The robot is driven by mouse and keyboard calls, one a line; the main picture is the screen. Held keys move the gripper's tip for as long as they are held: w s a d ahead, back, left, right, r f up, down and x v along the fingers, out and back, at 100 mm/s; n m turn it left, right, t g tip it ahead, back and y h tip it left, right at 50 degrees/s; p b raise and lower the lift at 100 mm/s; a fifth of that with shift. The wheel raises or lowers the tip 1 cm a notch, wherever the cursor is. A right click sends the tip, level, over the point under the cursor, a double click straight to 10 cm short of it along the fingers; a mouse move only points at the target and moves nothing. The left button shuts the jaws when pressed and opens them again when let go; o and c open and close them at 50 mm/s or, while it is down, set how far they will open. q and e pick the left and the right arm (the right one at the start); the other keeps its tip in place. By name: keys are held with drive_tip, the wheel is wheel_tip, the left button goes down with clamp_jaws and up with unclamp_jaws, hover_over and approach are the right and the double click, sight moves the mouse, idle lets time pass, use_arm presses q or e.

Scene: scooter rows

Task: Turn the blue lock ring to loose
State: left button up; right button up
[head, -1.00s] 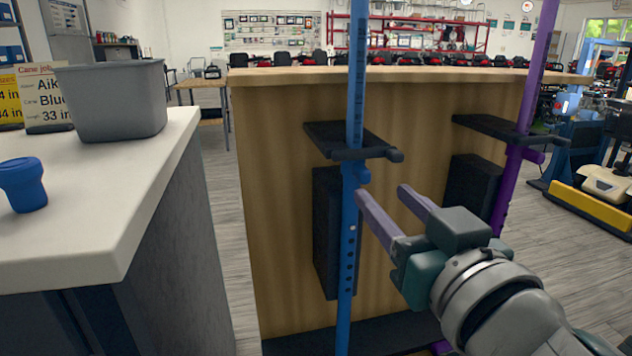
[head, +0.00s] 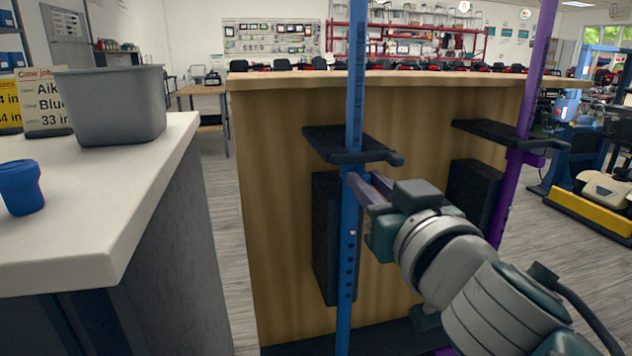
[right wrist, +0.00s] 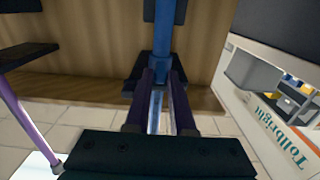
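The blue cane (head: 348,265) stands upright in front of the wooden panel, passing the black shelf (head: 345,143). Its blue lock ring (head: 347,171) is just under the shelf, mostly covered by my fingers. My right gripper (head: 364,182) comes in from the right with its two fingers at ring height. In the right wrist view the fingers (right wrist: 161,76) lie close on either side of the blue ring (right wrist: 161,66); they appear closed on it. The ring's marks are hidden. My left gripper is not in view.
A purple cane (head: 512,180) stands to the right by a second black shelf (head: 490,131). At left a white counter (head: 100,220) holds a grey bin (head: 115,105), a blue cup (head: 21,188) and cards (head: 42,100). Floor (head: 225,220) shows between counter and panel.

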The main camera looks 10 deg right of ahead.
drive_tip(key=shift+c, duration=1.4)
clamp_jaws()
